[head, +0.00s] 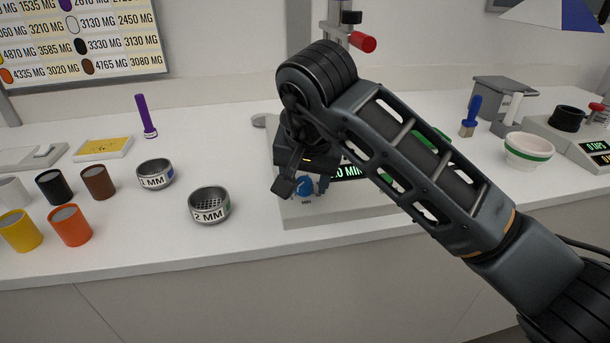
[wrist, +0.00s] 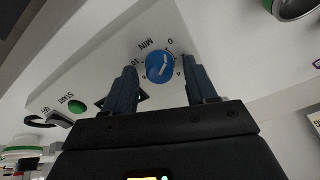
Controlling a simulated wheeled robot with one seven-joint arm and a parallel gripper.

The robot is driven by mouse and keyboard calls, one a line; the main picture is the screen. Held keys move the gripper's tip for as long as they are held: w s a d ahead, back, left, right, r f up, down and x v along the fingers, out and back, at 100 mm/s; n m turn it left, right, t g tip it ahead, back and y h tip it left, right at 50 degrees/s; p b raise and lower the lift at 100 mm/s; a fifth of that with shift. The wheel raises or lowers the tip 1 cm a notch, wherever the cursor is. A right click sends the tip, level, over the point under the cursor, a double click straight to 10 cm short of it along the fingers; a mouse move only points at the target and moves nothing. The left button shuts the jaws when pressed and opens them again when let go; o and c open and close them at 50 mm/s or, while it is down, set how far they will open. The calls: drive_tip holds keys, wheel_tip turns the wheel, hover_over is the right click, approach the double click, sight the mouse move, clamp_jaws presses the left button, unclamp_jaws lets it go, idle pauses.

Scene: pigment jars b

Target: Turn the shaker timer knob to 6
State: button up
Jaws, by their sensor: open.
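The blue shaker timer knob (head: 304,186) sits on the front of the light grey shaker (head: 340,211), low beside a display of green digits ending in "0 MIN" (head: 350,172). In the wrist view the knob (wrist: 158,67) is round, with a white pointer mark and scale figures printed around it, including 0 and 4; its exact setting is too small to read. My gripper (wrist: 162,73) is open, its two fingers on either side of the knob with gaps between; nothing is held. In the head view my gripper and arm hide part of the shaker.
Two metal sieves (head: 209,205) and several pigment jars (head: 70,225) stand to the left. A white bowl with a green band (head: 528,150) and a scale (head: 590,140) are at the right. The counter's front strip is clear.

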drive_tip(key=shift+c, duration=0.2)
drive_tip(key=c, duration=1)
